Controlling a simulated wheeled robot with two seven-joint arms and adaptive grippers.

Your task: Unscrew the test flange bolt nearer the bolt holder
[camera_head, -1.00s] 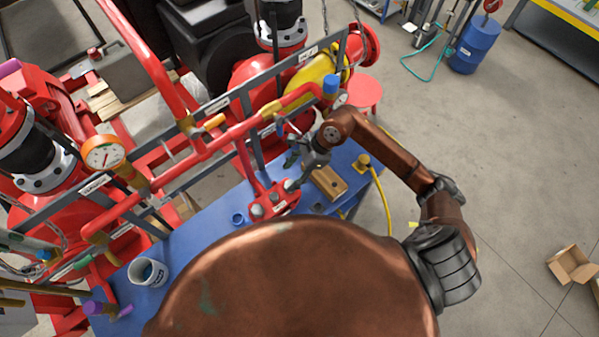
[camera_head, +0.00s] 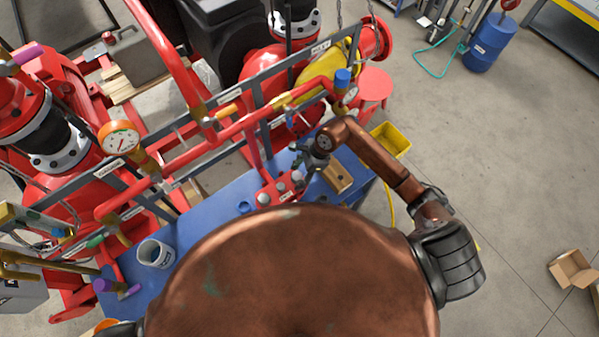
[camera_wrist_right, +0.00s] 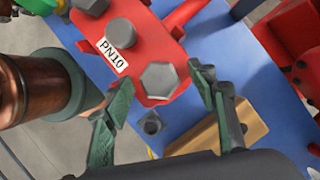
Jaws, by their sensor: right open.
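The red test flange (camera_wrist_right: 150,45) with a PN10 label lies on the blue bench and also shows in the head view (camera_head: 272,190). Its grey hex bolt nearer the wooden block (camera_wrist_right: 159,80) appears between the two fingertips of my right gripper (camera_wrist_right: 162,77). The fingers are spread, with visible space on both sides of the bolt head. Another flange bolt (camera_wrist_right: 121,32) sits beyond the label. The wooden block (camera_wrist_right: 238,128), seemingly the bolt holder, lies beside the flange; it is also in the head view (camera_head: 338,177). My left gripper is out of sight.
Red pipes (camera_head: 200,150) and a grey frame run behind the flange. A small grey hex-shaped piece (camera_wrist_right: 151,122) is on the blue bench (camera_head: 213,205) near the block. A white bucket (camera_head: 155,253) stands left, a yellow bin (camera_head: 391,140) right. Open floor lies right.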

